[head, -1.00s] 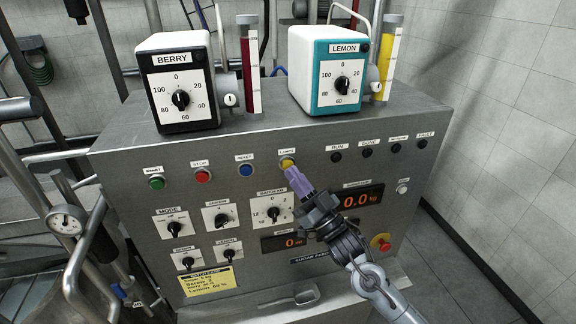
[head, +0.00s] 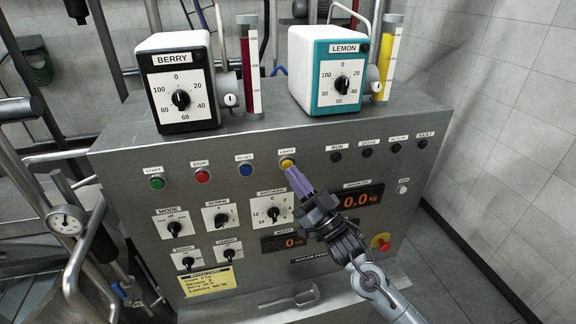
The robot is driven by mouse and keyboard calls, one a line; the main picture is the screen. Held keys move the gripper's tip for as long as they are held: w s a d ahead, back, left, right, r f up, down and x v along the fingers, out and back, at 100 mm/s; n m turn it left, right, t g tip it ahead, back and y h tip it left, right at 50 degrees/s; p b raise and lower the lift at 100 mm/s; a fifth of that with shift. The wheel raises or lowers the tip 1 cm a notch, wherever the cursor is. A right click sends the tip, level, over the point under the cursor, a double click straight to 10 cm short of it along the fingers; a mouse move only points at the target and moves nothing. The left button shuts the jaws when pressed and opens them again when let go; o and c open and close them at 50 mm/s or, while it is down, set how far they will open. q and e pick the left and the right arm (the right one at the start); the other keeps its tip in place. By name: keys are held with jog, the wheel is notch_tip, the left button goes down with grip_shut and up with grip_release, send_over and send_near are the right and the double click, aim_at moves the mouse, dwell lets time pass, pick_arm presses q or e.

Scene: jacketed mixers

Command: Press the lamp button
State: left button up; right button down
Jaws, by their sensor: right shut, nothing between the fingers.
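The lamp button (head: 287,162) is a yellow round button under a small "LAMPS" label, at the top middle of the grey metal control panel (head: 330,185). My right gripper (head: 292,171) has purple fingers, shut and empty. Its fingertips are at the lower edge of the yellow button and partly cover it. I cannot tell whether they touch it or whether the button is pushed in. My left gripper is not in view.
Blue (head: 246,170), red (head: 203,176) and green (head: 157,183) buttons sit to the left. Dark indicator lamps (head: 367,152) sit to the right. Several dials and a red number display (head: 358,199) are below. Berry (head: 180,82) and lemon (head: 328,70) dosing units stand on top.

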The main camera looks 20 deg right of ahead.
jog(key=shift+w, duration=0.2)
jog(key=shift+w, duration=0.2)
jog(key=shift+w+b, duration=0.35)
jog(key=shift+w, duration=0.1)
dwell(0.7)
jog(key=shift+s, duration=0.1)
dwell(0.4)
jog(key=shift+s+p, duration=0.35)
jog(key=shift+s, duration=0.4)
jog(key=s+p, duration=0.2)
jog(key=s, duration=0.3)
jog(key=shift+a, duration=0.2)
